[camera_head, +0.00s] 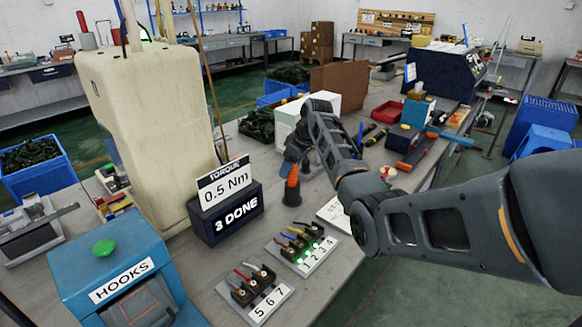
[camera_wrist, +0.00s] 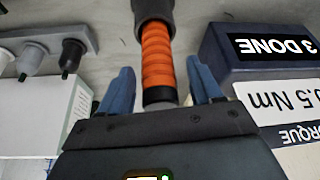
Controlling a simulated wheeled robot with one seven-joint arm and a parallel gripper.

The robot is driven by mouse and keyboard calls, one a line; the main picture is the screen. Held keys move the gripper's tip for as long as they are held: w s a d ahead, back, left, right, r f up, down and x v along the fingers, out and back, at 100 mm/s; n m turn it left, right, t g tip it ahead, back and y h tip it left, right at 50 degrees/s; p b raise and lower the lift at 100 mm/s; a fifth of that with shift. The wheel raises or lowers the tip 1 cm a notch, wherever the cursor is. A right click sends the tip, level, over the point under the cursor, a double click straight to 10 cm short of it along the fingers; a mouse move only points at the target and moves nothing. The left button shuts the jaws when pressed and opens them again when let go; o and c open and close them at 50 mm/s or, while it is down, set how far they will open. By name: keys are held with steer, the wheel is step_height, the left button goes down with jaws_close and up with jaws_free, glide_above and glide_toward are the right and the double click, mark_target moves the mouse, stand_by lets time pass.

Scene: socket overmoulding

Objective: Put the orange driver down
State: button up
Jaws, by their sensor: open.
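The orange driver (camera_wrist: 157,60) has a ribbed orange grip with dark parts above and below it. In the head view the driver (camera_head: 292,185) is upright, with its dark lower end at a dark round base (camera_head: 291,199) on the bench. My gripper (camera_wrist: 157,85) is open, with one blue finger on each side of the driver and a visible gap to each. In the head view my gripper (camera_head: 296,160) is at the driver's top, partly hidden by my wrist.
A dark box reading "3 DONE" (camera_head: 236,220) with a "0.5 Nm" torque sign (camera_head: 224,184) stands close left of the driver. Socket trays numbered 1–4 (camera_head: 304,250) and 5–7 (camera_head: 256,293) lie in front. A white box (camera_head: 284,128) stands behind.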

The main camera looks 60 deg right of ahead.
steer(key=v, duration=1.1)
steer(key=shift+s+r+b, duration=0.2)
steer(key=shift+r+b, duration=0.15)
